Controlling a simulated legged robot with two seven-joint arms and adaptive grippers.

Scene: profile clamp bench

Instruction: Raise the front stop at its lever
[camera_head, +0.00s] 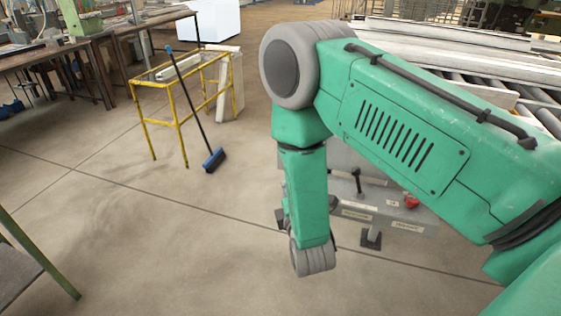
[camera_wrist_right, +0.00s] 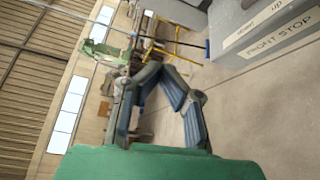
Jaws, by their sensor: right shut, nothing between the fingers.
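The grey clamp bench (camera_head: 385,212) stands low on the floor, partly hidden behind my green right arm. A black lever with a round knob (camera_head: 358,182) stands up from its top, and a red knob (camera_head: 411,201) sits to the right. In the right wrist view a label reading FRONT STOP (camera_wrist_right: 281,40) is on the grey bench side at upper right. The front stop itself cannot be made out. My left gripper is out of view.
A yellow frame (camera_head: 178,92) with a blue broom (camera_head: 214,159) leaning on it stands at the left. A roller conveyor (camera_head: 480,92) with long pale profiles lies behind the arm at upper right. Work tables line the left edge. The floor left of the bench is clear.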

